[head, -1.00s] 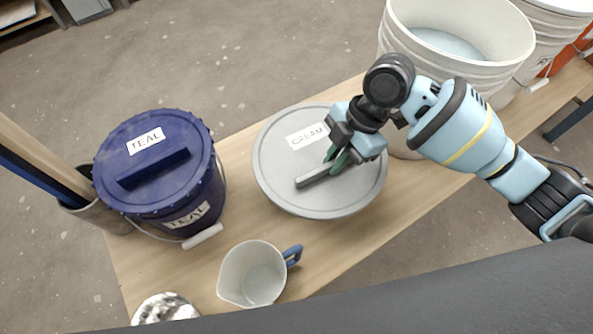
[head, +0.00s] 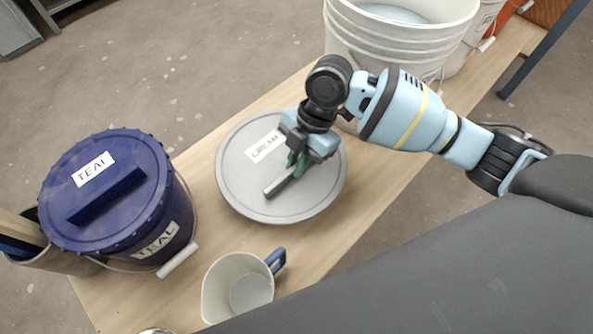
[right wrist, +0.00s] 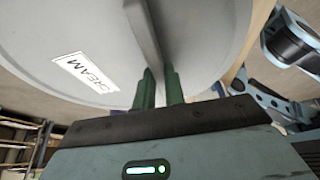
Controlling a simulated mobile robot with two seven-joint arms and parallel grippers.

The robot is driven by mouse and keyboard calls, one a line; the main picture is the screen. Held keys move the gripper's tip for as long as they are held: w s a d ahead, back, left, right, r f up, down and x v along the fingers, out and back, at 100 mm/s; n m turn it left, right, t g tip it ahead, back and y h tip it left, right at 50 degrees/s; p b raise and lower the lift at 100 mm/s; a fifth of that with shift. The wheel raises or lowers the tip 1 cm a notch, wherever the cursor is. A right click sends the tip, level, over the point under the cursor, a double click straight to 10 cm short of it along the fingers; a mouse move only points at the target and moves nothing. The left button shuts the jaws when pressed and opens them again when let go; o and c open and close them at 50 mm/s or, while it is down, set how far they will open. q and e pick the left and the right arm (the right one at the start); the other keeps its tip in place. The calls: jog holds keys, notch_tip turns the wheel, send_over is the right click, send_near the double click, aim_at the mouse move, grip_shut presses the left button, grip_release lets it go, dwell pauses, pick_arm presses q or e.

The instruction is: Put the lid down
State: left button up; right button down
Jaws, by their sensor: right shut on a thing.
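The grey round lid (head: 235,185) is labelled CREAM and has a bar handle (head: 280,186). It is over the wooden bench, between the teal bucket and the white bucket. My right gripper (head: 296,165) is shut on the lid's handle from above. In the right wrist view, the fingers (right wrist: 160,88) sit on both sides of the bar, and the lid (right wrist: 60,40) fills the top of the picture. I cannot tell whether the lid touches the bench. My left gripper is not in view.
A dark blue bucket (head: 140,205) labelled TEAL, with its lid on, stands left. A pitcher (head: 213,290) with a blue handle stands in front of the lid. An open white bucket (head: 400,45) stands behind right. The bench (head: 195,175) has bare wood around the lid.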

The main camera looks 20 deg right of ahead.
notch_tip(320, 180, down, 4)
jog(key=shift+f+b, duration=0.2)
jog(key=shift+b, duration=0.55)
jog(key=shift+f, duration=0.1)
jog(key=shift+f, duration=0.1)
jog(key=c, duration=1.6)
grip_release()
jog(key=shift+o, duration=0.6)
jog(key=p+v, duration=0.3)
jog(key=v, duration=0.9)
jog(key=shift+s, duration=0.15)
